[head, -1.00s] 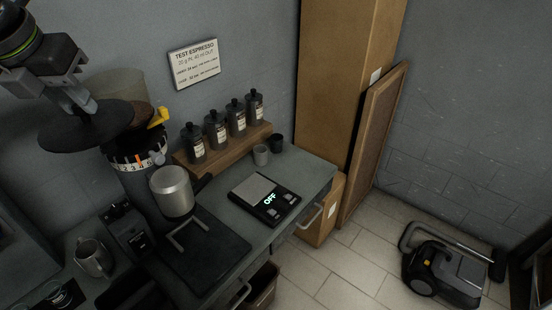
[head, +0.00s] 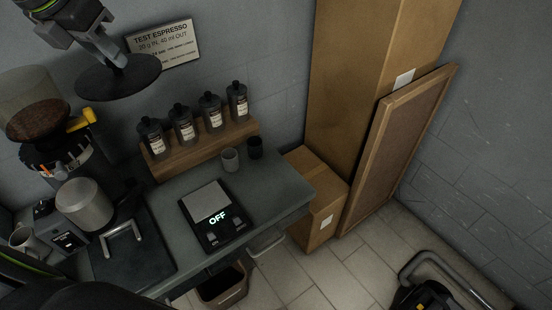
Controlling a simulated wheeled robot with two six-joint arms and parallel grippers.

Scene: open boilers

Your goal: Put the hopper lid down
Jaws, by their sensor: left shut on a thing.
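The hopper lid (head: 118,80) is a dark round disc with a knob on top. My left gripper (head: 112,58) is shut on that knob and holds the lid in the air, to the right of the grinder and in front of the wall sign. The grinder hopper (head: 38,112) stands open at the left, with brown coffee beans inside. The counter (head: 272,182) lies below the lid. My right gripper is not in view; a dark, blurred shape covers the bottom left.
Several dark bottles (head: 184,122) stand on a wooden rack (head: 205,146) along the wall. Two small cups (head: 231,160) and a scale reading OFF (head: 213,208) stand on the counter. A dark mat (head: 140,258) holds a tamping stand. The counter's right end is clear.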

